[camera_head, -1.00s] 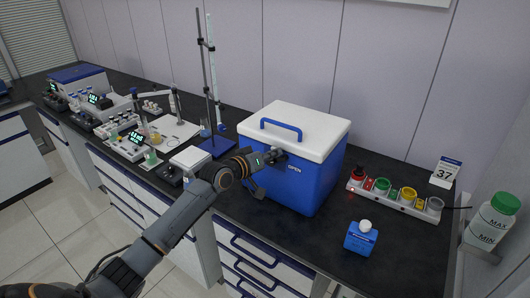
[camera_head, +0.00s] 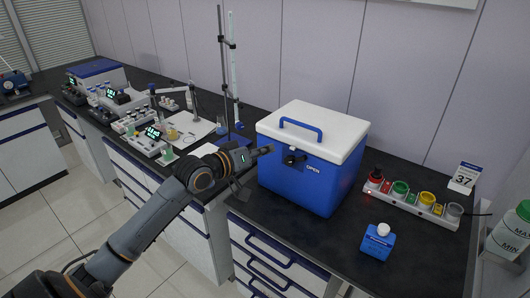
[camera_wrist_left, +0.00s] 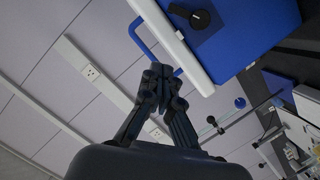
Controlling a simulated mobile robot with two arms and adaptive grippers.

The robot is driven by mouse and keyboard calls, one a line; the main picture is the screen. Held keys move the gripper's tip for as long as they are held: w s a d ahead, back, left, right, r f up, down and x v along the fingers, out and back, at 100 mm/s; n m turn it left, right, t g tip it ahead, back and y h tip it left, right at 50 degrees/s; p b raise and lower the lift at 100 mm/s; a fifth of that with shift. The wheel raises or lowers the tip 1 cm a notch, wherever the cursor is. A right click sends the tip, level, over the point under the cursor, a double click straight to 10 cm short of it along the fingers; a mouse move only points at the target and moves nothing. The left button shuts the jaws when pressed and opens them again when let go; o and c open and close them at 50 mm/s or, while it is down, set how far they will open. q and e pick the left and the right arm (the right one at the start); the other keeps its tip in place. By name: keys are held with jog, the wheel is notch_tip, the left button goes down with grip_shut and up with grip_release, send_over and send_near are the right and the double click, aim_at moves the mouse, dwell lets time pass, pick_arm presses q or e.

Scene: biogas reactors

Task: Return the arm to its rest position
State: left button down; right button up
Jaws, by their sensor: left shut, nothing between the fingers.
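My left arm comes in from the lower left in the head view. Its gripper (camera_head: 264,150) is at the left side of the blue cooler box (camera_head: 300,185), near the black latch knob (camera_head: 294,158) on its front. The gripper is shut and empty. In the left wrist view the shut fingers (camera_wrist_left: 158,75) show against the wall, with the box (camera_wrist_left: 245,35) at the upper right. The box's white lid (camera_head: 313,131) is closed, with a blue handle on top. I cannot tell from the head view whether the fingertips touch the box. My right gripper is not in view.
A retort stand (camera_head: 235,141) and lab instruments (camera_head: 150,140) fill the bench to the left. Drawers (camera_head: 270,262) lie below the bench edge.

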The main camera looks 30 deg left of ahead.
pick_arm(q)
jog(key=shift+w+d, duration=0.1)
jog(key=shift+d, duration=0.05)
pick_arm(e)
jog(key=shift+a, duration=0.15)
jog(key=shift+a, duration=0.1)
